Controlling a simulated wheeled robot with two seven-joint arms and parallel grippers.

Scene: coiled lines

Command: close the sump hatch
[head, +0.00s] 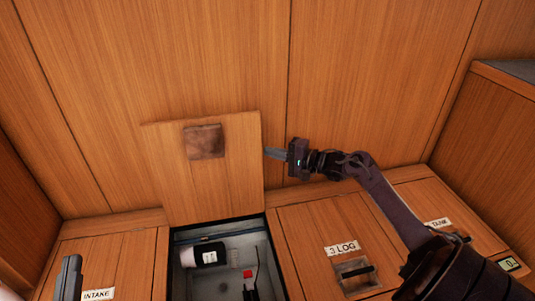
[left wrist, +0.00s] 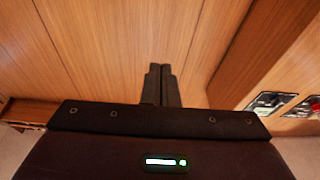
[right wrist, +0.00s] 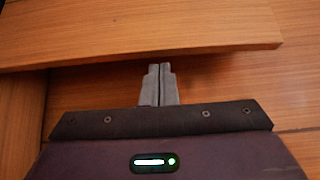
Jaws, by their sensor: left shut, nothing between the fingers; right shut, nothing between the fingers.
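The sump hatch lid (head: 232,180), a wooden panel with a dark brown square patch, stands raised against the back wall, above an open bin (head: 208,275). My right gripper (head: 266,153) is shut and empty, its tips at the lid's right edge; I cannot tell if they touch. In the right wrist view its fingertips (right wrist: 159,68) point at a wooden board's edge, likely the lid (right wrist: 140,28). My left gripper (head: 72,262) is shut and empty at the lower left, away from the lid. The left wrist view shows its closed fingers (left wrist: 160,72) before wood panelling.
The open bin holds a black-and-white bottle (head: 209,255), a red item (head: 247,274) and dark slim items. Closed wooden lids flank it: INTAKE (head: 120,262) at left, 3 LOG (head: 325,222) with a recessed handle, and TANK (head: 437,223) at right. Wooden walls close in the sides.

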